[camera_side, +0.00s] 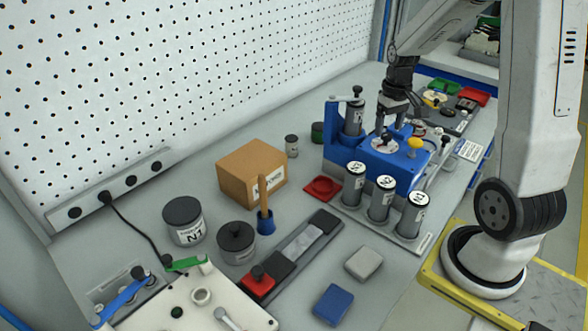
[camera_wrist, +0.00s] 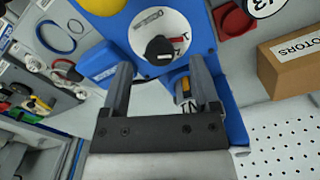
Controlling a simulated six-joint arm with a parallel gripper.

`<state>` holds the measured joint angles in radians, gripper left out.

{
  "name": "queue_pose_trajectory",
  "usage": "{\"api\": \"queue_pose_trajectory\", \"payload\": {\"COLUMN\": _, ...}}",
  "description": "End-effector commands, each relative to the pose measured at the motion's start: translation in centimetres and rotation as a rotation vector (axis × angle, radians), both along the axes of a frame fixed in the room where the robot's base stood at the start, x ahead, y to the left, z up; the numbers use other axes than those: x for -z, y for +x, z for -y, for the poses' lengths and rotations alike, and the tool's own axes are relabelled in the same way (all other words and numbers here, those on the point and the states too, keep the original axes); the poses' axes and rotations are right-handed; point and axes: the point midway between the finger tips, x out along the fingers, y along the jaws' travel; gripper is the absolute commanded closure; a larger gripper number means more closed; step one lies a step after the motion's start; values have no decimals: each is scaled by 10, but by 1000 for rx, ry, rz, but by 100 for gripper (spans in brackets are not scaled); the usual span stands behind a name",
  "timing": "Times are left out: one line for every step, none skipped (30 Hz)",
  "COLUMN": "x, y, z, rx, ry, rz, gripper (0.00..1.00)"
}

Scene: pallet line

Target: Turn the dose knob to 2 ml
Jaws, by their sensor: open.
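The dose knob (camera_wrist: 158,48) is black and sits on a round white dial (camera_wrist: 160,24) on the blue dosing unit (camera_wrist: 119,33). Its dial marks, one of them red, are too small to read, so its setting cannot be told. In the side view the blue unit (camera_side: 372,164) stands at the right of the bench, with the knob (camera_side: 383,140) on top. My gripper (camera_side: 389,128) points down just above the dial. In the wrist view my gripper (camera_wrist: 160,70) is open, a finger on either side below the knob. Contact with the knob cannot be told.
A yellow button (camera_side: 415,143) is beside the dial. Labelled cylinders (camera_side: 381,200) stand in front of the unit, and another cylinder (camera_side: 354,118) is behind it. A cardboard box (camera_side: 248,174) and a red dish (camera_side: 322,188) are to its left.

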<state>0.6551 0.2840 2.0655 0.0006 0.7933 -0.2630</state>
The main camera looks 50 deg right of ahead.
Motion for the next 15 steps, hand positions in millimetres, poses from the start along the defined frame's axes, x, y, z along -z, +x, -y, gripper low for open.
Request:
{"api": "queue_pose_trajectory", "payload": {"x": 6, "y": 0, "z": 0, "rx": 0, "ry": 2, "rz": -1, "gripper": 21}}
{"api": "queue_pose_trajectory", "payload": {"x": 9, "y": 0, "z": 0, "rx": 0, "ry": 1, "rz": -1, "gripper": 21}}
{"api": "queue_pose_trajectory", "payload": {"x": 12, "y": 0, "z": 0, "rx": 0, "ry": 2, "rz": -1, "gripper": 21}}
{"api": "queue_pose_trajectory", "payload": {"x": 14, "y": 0, "z": 0, "rx": 0, "ry": 1, "rz": -1, "gripper": 21}}
{"api": "queue_pose_trajectory", "payload": {"x": 16, "y": 0, "z": 0, "rx": 0, "ry": 0, "rz": 0, "gripper": 21}}
{"api": "queue_pose_trajectory", "payload": {"x": 18, "y": 0, "z": 0, "rx": 0, "ry": 0, "rz": 0, "gripper": 21}}
{"api": "queue_pose_trajectory", "payload": {"x": 19, "y": 0, "z": 0, "rx": 0, "ry": 0, "rz": 0, "gripper": 21}}
{"api": "queue_pose_trajectory", "payload": {"x": 20, "y": 0, "z": 0, "rx": 0, "ry": 0, "rz": 0, "gripper": 21}}
{"api": "queue_pose_trajectory", "payload": {"x": 21, "y": 0, "z": 0, "rx": 0, "ry": 0, "rz": 1, "gripper": 21}}
{"api": "queue_pose_trajectory", "payload": {"x": 21, "y": 0, "z": 0, "rx": 0, "ry": 0, "rz": 1, "gripper": 21}}
{"api": "queue_pose_trajectory", "payload": {"x": 22, "y": 0, "z": 0, "rx": 0, "ry": 0, "rz": 1, "gripper": 21}}
{"api": "queue_pose_trajectory", "payload": {"x": 22, "y": 0, "z": 0, "rx": 0, "ry": 0, "rz": 1, "gripper": 21}}
{"api": "queue_pose_trajectory", "payload": {"x": 22, "y": 0, "z": 0, "rx": 0, "ry": 0, "rz": 1, "gripper": 21}}
{"api": "queue_pose_trajectory", "payload": {"x": 22, "y": 0, "z": 0, "rx": 0, "ry": 0, "rz": 1, "gripper": 21}}
{"api": "queue_pose_trajectory", "payload": {"x": 22, "y": 0, "z": 0, "rx": 0, "ry": 0, "rz": 1, "gripper": 21}}
